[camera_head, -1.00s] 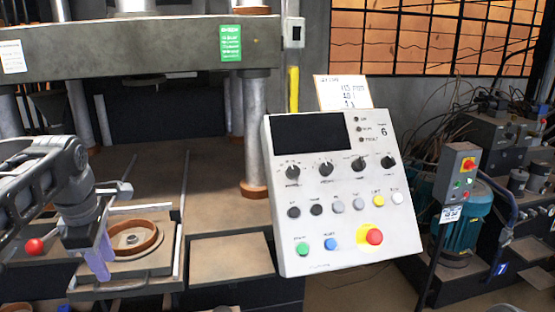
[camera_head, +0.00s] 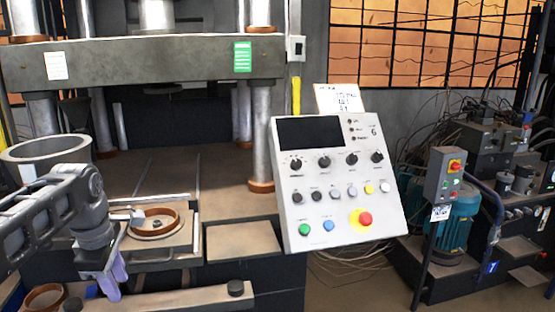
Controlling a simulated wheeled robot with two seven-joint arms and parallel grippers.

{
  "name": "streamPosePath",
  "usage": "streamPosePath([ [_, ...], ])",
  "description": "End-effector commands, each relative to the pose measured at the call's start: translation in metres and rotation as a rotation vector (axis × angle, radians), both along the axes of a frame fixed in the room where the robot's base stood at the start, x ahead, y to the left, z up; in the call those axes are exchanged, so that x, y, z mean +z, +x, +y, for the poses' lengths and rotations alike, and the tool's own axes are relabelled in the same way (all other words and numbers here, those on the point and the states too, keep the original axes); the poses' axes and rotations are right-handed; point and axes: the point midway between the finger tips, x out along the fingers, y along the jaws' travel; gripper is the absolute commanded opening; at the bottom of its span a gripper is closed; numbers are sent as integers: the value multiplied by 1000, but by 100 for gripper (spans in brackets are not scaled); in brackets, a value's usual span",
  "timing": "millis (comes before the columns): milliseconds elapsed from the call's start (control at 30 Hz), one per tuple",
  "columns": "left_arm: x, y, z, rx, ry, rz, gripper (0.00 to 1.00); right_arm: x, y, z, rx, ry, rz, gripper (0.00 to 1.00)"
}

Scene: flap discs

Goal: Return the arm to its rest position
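My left arm comes in from the left edge of the head view. Its gripper (camera_head: 113,277) points down, with purple fingers close to each other, in front of the press platform. I cannot see whether a gap lies between the fingertips, and no held object shows. Right of and beyond the gripper, a brown ring-shaped mould (camera_head: 154,223) sits on the press platform, apart from the fingers. My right gripper is not in view.
A white control panel (camera_head: 337,185) with knobs and buttons stands at centre. A grey round container (camera_head: 45,149) is behind my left arm. A brown ring (camera_head: 44,298) lies at lower left. A switch post (camera_head: 439,185) and teal motor (camera_head: 452,230) stand at right.

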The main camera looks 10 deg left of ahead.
Motion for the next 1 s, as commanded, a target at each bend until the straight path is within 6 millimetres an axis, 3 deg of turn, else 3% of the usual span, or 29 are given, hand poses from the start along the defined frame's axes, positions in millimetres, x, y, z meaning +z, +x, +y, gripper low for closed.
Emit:
streamPosePath([
  [233, -52, 22, -26, -168, -8, 11, 34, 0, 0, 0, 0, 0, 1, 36],
  [367, -95, 35, -49, -302, -19, 15, 34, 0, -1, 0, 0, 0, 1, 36],
  [467, -136, 43, -72, -427, -33, 15, 34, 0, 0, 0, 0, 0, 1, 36],
  [567, -192, 44, -105, -587, -56, 11, 34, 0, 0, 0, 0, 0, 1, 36],
  [600, -218, 41, -122, -663, -69, 8, 34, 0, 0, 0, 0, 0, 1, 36],
  [767, -326, 4, -193, -973, -120, -27, 34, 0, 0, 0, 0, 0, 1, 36],
  [900, -403, -60, -250, -1225, -150, -74, 34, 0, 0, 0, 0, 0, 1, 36],
  [1000, -440, -115, -281, -1383, -156, -104, 34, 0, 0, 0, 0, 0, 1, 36],
])
